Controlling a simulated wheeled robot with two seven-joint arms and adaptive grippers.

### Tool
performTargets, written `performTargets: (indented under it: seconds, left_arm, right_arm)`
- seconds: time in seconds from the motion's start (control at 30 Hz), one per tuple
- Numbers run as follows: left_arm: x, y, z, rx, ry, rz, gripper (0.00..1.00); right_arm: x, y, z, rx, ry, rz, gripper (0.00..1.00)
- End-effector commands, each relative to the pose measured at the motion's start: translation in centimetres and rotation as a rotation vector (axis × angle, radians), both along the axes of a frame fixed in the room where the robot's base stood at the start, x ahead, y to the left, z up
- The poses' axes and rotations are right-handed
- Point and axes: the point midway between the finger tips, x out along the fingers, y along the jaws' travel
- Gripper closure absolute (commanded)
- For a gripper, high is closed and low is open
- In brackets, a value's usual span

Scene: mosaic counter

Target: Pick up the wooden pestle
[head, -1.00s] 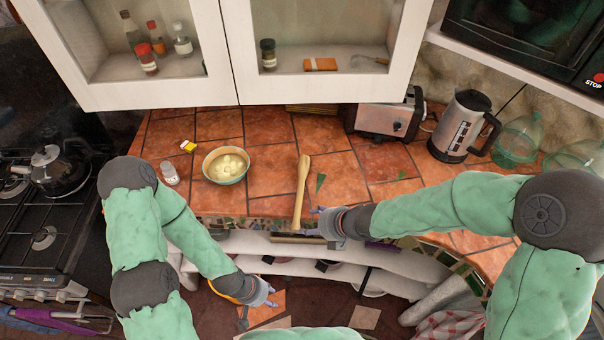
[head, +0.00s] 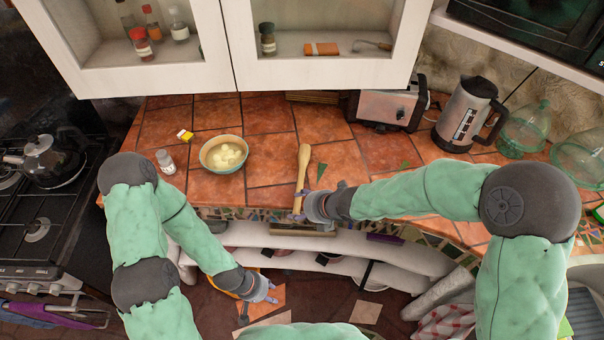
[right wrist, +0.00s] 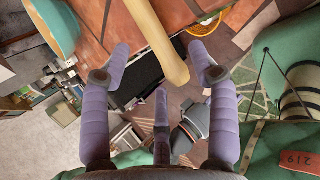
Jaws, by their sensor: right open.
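The wooden pestle (head: 303,165) lies on the tiled counter with its thicker end toward the back and its handle reaching the front edge. My right gripper (head: 299,205) is at the handle end, by the counter's front edge. In the right wrist view the pestle (right wrist: 160,40) runs between the spread purple fingers of the open right gripper (right wrist: 159,58). A gap shows on both sides, so no grip is visible. My left gripper (head: 268,292) hangs low in front of the counter, away from the pestle; its fingers are too small to read.
A toaster (head: 388,108), a kettle (head: 466,115) and green glass jars (head: 523,131) stand at the back right. Cabinets hang above the counter's back.

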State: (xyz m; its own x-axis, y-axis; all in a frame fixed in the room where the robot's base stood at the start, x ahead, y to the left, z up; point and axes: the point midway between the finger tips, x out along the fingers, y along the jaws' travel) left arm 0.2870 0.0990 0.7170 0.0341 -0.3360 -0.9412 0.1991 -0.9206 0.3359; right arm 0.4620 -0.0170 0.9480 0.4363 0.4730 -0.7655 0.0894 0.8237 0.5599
Motion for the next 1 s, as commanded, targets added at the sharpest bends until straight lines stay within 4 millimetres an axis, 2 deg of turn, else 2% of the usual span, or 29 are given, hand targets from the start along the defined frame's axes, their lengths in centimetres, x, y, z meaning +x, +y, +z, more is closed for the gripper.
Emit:
performTargets:
  seconds: [0.03, 0.13, 0.43, 0.47, 0.67, 1.0]
  left_arm:
    - [-0.01, 0.0, -0.72, 0.0, 0.0, 0.0, 0.6]
    - [-0.01, 0.0, -1.16, 0.0, 0.0, 0.0, 0.6]
    - [-0.01, 0.0, -1.16, 0.0, 0.0, 0.0, 0.6]
    - [-0.01, 0.0, -1.16, 0.0, 0.0, 0.0, 0.6]
    - [-0.01, 0.0, -1.16, 0.0, 0.0, 0.0, 0.6]
    - [-0.01, -0.01, -1.11, 0.0, 0.0, 0.0, 0.6]
  right_arm:
    - [0.29, 0.34, -0.96, 0.0, 0.001, 0.001, 0.4]
    - [0.76, 0.84, -1.58, 0.0, 0.0, 0.001, 0.4]
    - [0.99, 1.05, -1.69, 0.0, 0.0, -0.001, 0.4]
    - [0.99, 1.05, -1.69, 0.0, 0.0, -0.001, 0.43]
    - [0.97, 1.03, -1.69, 0.0, 0.0, -0.001, 0.99]
    - [0.99, 1.04, -1.62, 0.0, -0.001, -0.001, 1.0]
